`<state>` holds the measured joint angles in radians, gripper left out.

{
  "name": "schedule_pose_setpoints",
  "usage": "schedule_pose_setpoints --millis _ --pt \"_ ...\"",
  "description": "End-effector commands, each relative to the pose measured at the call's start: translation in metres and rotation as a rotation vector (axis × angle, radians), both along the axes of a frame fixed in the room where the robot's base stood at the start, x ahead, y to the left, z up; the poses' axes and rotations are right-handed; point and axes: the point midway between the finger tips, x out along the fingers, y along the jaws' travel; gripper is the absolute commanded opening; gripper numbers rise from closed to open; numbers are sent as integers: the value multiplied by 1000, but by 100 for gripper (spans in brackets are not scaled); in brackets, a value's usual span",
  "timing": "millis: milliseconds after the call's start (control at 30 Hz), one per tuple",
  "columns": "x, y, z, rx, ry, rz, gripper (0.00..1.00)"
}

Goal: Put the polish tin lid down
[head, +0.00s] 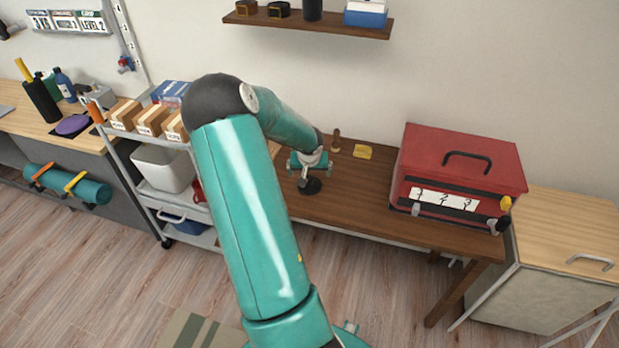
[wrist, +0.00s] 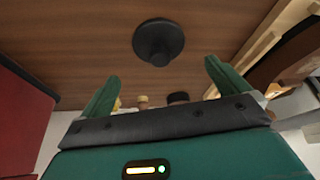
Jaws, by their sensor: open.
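The polish tin lid appears to be the dark round disc with a raised centre (wrist: 158,42). It lies on the brown wooden table, apart from the fingertips in the wrist view. In the head view the dark disc (head: 311,187) sits on the table just below my gripper (head: 309,167). In the wrist view my gripper (wrist: 162,82) has its two green fingers spread wide, with nothing held between them. A small dark round thing (wrist: 178,97) shows partly behind the gripper's edge; I cannot tell what it is.
A wooden-handled item (head: 336,142) and a yellow cloth (head: 362,151) lie behind the gripper on the table (head: 345,205). A red toolbox (head: 460,165) stands at the table's right. A trolley (head: 150,190) with boxes stands left. A shelf (head: 310,22) hangs above.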

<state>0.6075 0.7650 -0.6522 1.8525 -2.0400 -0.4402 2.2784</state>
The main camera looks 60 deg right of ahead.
Motion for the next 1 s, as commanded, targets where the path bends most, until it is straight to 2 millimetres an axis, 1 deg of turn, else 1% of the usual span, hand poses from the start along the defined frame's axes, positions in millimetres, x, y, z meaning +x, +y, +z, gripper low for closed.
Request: schedule_pose_setpoints --millis 33,100,233,400,567,633,667,767,800,867,900,967,1000 --pt "0 4 11 -2 -1 4 100" --pt "-2 9 23 -1 -2 2 100" --pt "-6 15 39 -1 -1 1 100" --pt "-8 18 46 1 0 0 100" --pt "-8 17 46 0 0 -1 100" --pt "-5 18 48 -4 -7 4 100" --pt "-1 19 50 -12 -15 9 100" --pt "23 25 68 -62 -68 45 100" --pt "38 29 79 -95 -100 68 100" --pt "62 39 101 -151 -152 101 100" --pt "78 47 118 -194 -185 123 100" --pt "99 63 143 -254 -226 150 100" --pt "111 74 160 -289 -249 164 100"
